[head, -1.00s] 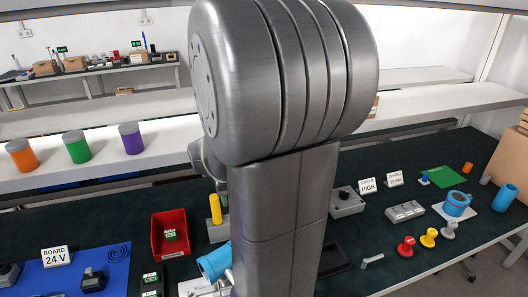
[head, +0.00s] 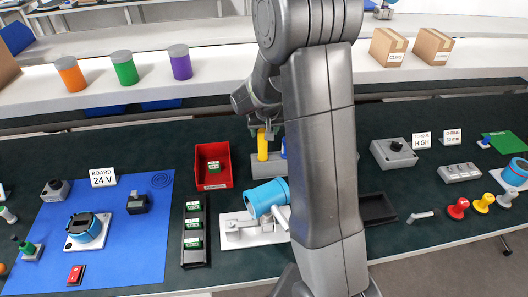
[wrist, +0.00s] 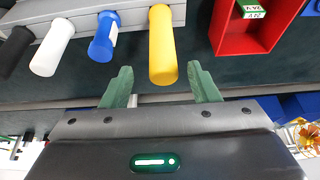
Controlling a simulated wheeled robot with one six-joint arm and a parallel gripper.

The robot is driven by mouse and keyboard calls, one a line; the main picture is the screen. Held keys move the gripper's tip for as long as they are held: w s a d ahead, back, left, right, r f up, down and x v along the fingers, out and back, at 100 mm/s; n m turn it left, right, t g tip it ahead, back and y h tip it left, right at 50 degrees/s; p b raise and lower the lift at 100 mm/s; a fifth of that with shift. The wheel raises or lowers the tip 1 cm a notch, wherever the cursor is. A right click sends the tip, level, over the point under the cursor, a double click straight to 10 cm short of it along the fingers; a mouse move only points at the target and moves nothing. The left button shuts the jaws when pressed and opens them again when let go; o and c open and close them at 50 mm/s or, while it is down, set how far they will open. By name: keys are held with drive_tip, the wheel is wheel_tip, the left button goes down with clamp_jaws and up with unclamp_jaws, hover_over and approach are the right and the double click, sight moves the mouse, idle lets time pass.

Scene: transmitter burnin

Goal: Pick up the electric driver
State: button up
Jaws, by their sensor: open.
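A yellow handle (head: 262,146) stands upright in a grey rack (head: 266,168), partly hidden by my arm in the head view. In the wrist view the yellow handle (wrist: 162,45) lies between the green fingers of my gripper (wrist: 160,88), with a gap on both sides. My gripper is open and empty, and also shows just above the rack in the head view (head: 262,130). Blue (wrist: 104,36), white (wrist: 52,47) and black (wrist: 14,52) handles stand in the same rack. I cannot tell from looks which handle is the electric driver.
A red bin (head: 213,182) with a green-labelled item stands left of the rack. A blue cylindrical part (head: 262,198) sits on a white fixture (head: 238,236) in front. A blue mat (head: 110,258) with parts lies further left.

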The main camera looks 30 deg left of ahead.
sight(262, 138)
drive_tip(key=b+x, duration=0.1)
drive_tip(key=x, duration=0.5)
drive_tip(key=shift+a+f+b, duration=0.2)
drive_tip(key=shift+b, duration=0.1)
drive_tip(key=shift+s, duration=0.1)
drive_tip(key=shift+r, duration=0.1)
drive_tip(key=c, duration=1.1)
